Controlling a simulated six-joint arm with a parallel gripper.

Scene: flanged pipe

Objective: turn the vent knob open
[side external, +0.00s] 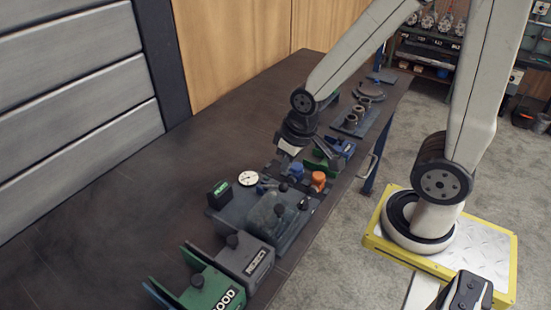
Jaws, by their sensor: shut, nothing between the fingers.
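A dark fixture block (218,218) stands on the bench with several small fittings on it. An orange knob (319,178) sits at its right side, and a blue knob (295,170) is near its back edge. A white-faced dial gauge (248,178) is at its left. I cannot tell for certain which fitting is the vent knob. My gripper (281,166) points down behind the fixture, close to the blue knob. It is shut and empty. The fingertips are small and partly hidden, so contact cannot be made out.
A grey REJECT bin (246,257) and a green GOOD bin (212,285) stand at the front. A green box (219,194) is on the fixture's left. Flanges and rings (368,92) lie further back on the dark bench (110,190). The bench's left side is clear.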

